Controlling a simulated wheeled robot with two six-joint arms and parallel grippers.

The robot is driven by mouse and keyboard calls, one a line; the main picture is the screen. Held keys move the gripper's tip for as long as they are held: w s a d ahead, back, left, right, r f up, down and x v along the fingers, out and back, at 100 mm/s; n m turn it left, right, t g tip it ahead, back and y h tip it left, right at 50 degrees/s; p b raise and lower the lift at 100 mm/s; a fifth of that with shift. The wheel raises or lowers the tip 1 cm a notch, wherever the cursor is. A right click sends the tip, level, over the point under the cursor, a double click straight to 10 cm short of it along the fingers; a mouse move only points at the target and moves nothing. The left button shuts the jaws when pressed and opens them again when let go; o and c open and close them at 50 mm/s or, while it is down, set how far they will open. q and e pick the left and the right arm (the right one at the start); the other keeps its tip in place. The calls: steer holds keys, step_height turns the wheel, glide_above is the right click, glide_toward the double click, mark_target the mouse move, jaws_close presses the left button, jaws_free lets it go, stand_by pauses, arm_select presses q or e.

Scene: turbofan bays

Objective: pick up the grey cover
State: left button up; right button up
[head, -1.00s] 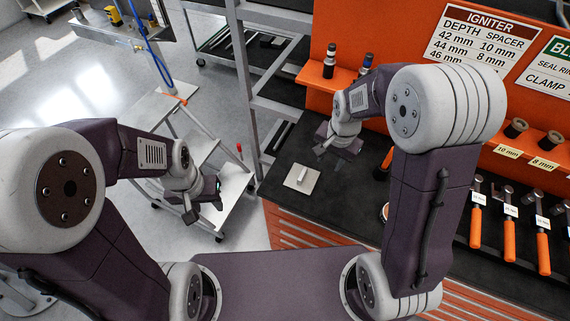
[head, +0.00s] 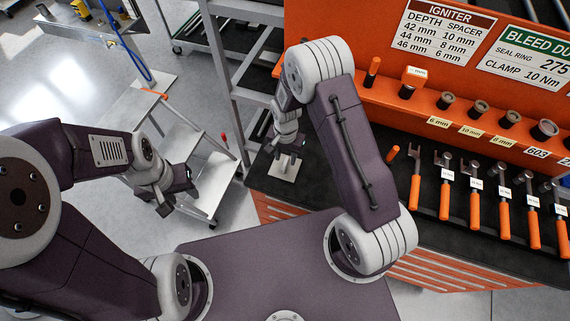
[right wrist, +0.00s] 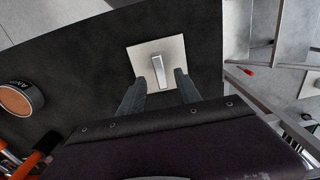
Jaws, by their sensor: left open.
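The grey cover (head: 281,174) is a pale square plate lying flat on the black bench top, near its left end. In the right wrist view the cover (right wrist: 140,58) shows an upright light grey handle at its middle. My right gripper (head: 286,157) is over the cover and partly hides it. In the right wrist view its two fingers (right wrist: 158,80) are apart, pointing at the cover on either side of the handle's line, with nothing between them. I cannot tell how high they are above the plate. My left gripper (head: 178,198) is open and empty by the grey cart.
The grey cart (head: 205,190) and a grey shelf rack (head: 240,125) stand left of the bench. Orange-handled tools (head: 473,215) lie along the bench to the right. In the right wrist view a round black-rimmed item (right wrist: 18,99) lies to the left. Bench around the cover is clear.

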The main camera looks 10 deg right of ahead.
mark_target(285, 162)
steer(key=shift+s+a+f+p, duration=0.1)
steer(key=shift+f+p, duration=0.1)
steer(key=shift+f, duration=0.45)
steer(key=shift+s+f+p, duration=0.1)
steer(key=shift+f+p, duration=0.05)
steer(key=shift+f, duration=0.45)
steer(key=shift+w+f, duration=0.2)
steer(key=shift+f, duration=0.25)
steer(key=shift+s, duration=0.1)
jaws_close()
steer(key=shift+r, duration=0.15)
